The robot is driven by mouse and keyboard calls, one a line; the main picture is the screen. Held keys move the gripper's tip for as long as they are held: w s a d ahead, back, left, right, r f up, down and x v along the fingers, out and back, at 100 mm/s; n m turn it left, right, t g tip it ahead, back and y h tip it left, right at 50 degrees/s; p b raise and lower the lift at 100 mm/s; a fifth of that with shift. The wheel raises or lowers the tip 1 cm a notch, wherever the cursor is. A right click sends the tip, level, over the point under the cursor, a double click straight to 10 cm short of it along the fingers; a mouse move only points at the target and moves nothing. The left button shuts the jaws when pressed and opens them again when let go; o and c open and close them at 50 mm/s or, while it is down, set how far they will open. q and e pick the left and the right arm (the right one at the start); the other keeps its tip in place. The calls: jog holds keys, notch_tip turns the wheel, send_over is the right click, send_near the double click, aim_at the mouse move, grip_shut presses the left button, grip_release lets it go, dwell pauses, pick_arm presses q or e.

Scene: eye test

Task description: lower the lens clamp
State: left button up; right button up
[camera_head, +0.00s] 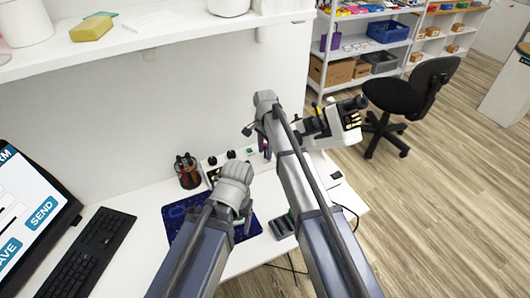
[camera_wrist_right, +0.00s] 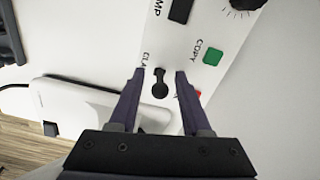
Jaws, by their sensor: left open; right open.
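The lens clamp lever (camera_wrist_right: 160,88) is a small black lever with a rounded end on a white panel (camera_wrist_right: 222,75), beside lettering that reads "CLA" before it is cut off. In the right wrist view my right gripper (camera_wrist_right: 160,74) is open, with one fingertip on each side of the lever and gaps showing; I cannot tell its height above the panel. In the head view my right gripper (camera_head: 264,145) is over the right end of the panel, and the lever cannot be made out. My left gripper (camera_head: 243,228) is open and empty over the blue mat (camera_head: 176,212).
A green COPY button (camera_wrist_right: 213,56) and a partly hidden red button (camera_wrist_right: 198,94) are close to the lever. A white instrument (camera_head: 340,125) with black eyepieces stands right of my right arm. A pen holder (camera_head: 188,172) is left. A shelf (camera_head: 150,40) overhangs the desk.

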grip_shut()
dwell(0.4)
pick_arm(q)
jog(key=shift+f+b, duration=0.4)
jog(key=shift+b, duration=0.05)
pick_arm(e)
jog(key=shift+w+d+f+g+y, duration=0.1)
jog(key=shift+w+d+g+y, duration=0.15)
jog(key=shift+y, duration=0.25)
jog(key=shift+w+d+f+g+y, duration=0.15)
jog(key=shift+d+y, duration=0.15)
jog(key=shift+y, duration=0.2)
pick_arm(q)
jog(key=shift+f+b, duration=0.45)
pick_arm(e)
jog(key=shift+d+g+y, duration=0.2)
jog(key=shift+g+y, duration=0.1)
jog(key=shift+y, duration=0.4)
pick_arm(q)
jog(key=shift+f, duration=0.1)
pick_arm(e)
jog(key=shift+s+r, duration=0.1)
